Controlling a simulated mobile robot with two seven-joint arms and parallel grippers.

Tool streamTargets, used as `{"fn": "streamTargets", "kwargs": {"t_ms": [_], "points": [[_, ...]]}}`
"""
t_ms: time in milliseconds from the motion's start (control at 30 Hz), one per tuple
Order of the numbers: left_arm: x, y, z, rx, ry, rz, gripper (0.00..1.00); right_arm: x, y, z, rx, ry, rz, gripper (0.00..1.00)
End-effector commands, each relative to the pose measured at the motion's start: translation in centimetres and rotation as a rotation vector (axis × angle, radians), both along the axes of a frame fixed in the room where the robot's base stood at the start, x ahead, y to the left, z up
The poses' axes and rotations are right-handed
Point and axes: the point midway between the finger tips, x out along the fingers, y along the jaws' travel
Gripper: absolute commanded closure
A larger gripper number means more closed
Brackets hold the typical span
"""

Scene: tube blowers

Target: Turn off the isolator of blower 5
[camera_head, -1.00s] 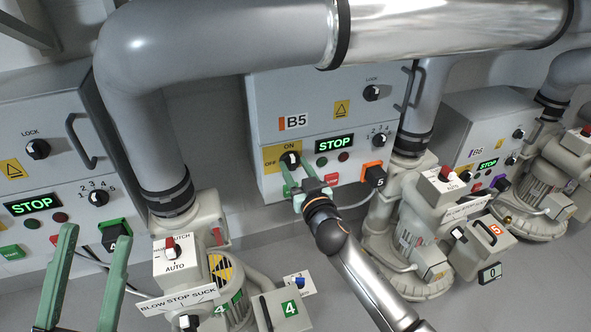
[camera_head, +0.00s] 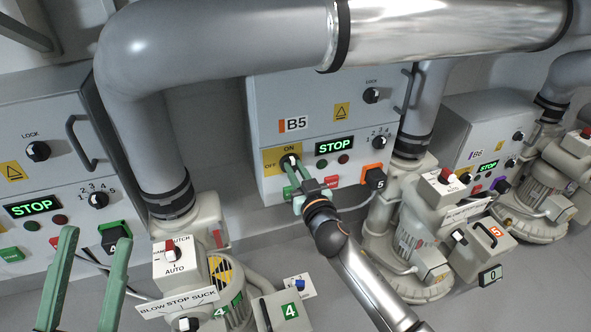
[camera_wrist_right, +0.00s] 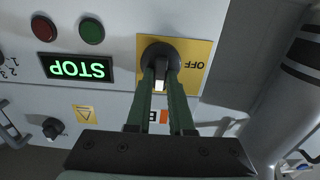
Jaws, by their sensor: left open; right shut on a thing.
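The B5 cabinet (camera_head: 262,100) carries the isolator, a black rotary knob (camera_wrist_right: 160,52) on a yellow plate (camera_head: 270,160) marked ON above and OFF to the left. My right gripper (camera_head: 291,163) is shut on this knob; its green fingers lie on either side of the handle in the right wrist view (camera_wrist_right: 161,75). The handle's white mark shows between the fingers, on the side toward ON. The fingers hide part of the knob and the ON label in the wrist view. My left gripper (camera_head: 95,237) is open and empty at the lower left.
Blower 4 (camera_head: 225,290) stands at front left, blower 5 (camera_head: 410,240) at right. A large grey pipe (camera_head: 190,50) crosses above.

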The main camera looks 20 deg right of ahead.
Motion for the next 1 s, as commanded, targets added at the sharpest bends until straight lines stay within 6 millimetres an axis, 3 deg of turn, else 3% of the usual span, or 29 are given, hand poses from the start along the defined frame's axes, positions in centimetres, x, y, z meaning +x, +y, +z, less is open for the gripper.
{"fn": "streamTargets", "kwargs": {"t_ms": [467, 1000], "points": [[0.0, 0.0, 0.4, -0.002, 0.000, -0.001, 0.50, 0.0, 0.1, 0.1, -0.094, -0.003, 0.001, 1.00], [-0.1, 0.2, 1.5, -0.004, -0.003, -0.006, 0.50, 0.0, 0.6, 0.0, -0.565, -0.020, 0.000, 1.00]]}}
